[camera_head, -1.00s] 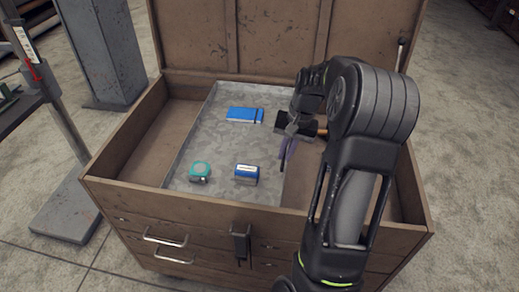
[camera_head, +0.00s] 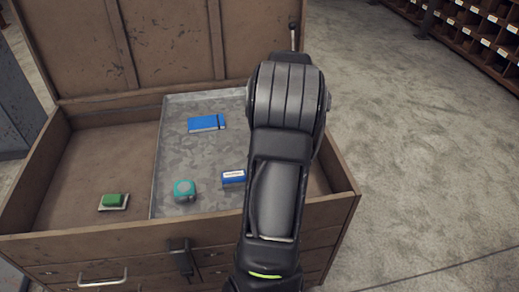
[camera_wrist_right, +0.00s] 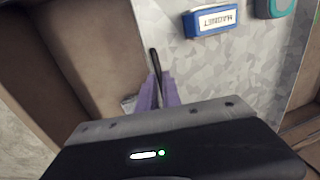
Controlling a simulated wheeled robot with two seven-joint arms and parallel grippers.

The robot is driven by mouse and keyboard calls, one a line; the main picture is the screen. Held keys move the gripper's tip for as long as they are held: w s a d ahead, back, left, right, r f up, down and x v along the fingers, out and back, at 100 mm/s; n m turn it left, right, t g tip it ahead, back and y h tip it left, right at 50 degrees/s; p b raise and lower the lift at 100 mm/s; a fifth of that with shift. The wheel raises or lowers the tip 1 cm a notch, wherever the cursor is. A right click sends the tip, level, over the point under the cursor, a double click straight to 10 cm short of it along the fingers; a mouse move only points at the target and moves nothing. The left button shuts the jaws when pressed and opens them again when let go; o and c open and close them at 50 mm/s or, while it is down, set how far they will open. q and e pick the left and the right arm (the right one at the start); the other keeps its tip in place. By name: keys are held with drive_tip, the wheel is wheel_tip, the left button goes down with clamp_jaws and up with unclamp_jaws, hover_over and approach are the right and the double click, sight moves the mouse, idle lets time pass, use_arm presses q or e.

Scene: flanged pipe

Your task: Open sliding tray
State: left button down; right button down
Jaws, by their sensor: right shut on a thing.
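The grey metal sliding tray (camera_head: 175,150) sits inside an open brown wooden chest (camera_head: 100,240), right of the middle. Brown floor shows at its left. My right arm reaches over the tray's right part and hides its gripper in the head view. In the right wrist view, the gripper's purple fingers (camera_wrist_right: 156,92) are shut at the tray's edge, around a slim dark piece (camera_wrist_right: 155,62) that looks like its handle. The tray surface (camera_wrist_right: 240,80) spreads beside them. My left gripper is not in view.
The tray carries a blue notebook (camera_head: 207,123), a teal tape measure (camera_head: 184,190) and a blue magnet box (camera_head: 233,177). A green block (camera_head: 113,200) on a pale base lies on the uncovered chest floor. A narrow gap shows near the chest's right wall (camera_head: 337,178).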

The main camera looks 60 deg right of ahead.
drive_tip(key=c, duration=1.5)
unclamp_jaws()
drive_tip(key=shift+r, duration=0.15)
drive_tip(key=r, duration=0.5)
drive_tip(key=s+d+r, duration=0.1)
drive_tip(key=r, duration=0.1)
drive_tip(key=shift+s+r+p, duration=0.1)
drive_tip(key=shift+r+p, duration=0.1)
drive_tip(key=shift+p, duration=0.15)
drive_tip(key=shift+a+f, duration=0.1)
